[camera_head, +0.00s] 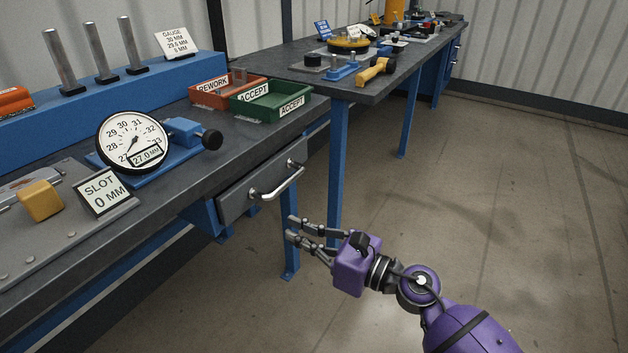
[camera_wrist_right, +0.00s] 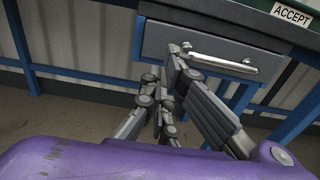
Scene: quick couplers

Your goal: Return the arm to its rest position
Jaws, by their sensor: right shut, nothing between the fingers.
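My right arm comes in from the lower right in the head view, with a purple wrist. My right gripper (camera_head: 292,229) is off the front of the workbench, in the air below and in front of the drawer handle (camera_head: 277,184). Its fingers point left toward the bench and hold nothing. In the right wrist view the fingers (camera_wrist_right: 176,85) are together, and the drawer handle (camera_wrist_right: 222,62) shows beyond them. The gripper appears apart from the handle. My left gripper is not in view.
The drawer (camera_head: 240,196) looks shut under the near bench. On the bench stand a dial gauge (camera_head: 133,141), a green ACCEPT tray (camera_head: 268,104) and a red REWORK tray (camera_head: 222,90). A second bench (camera_head: 375,87) stands behind. The floor at right is clear.

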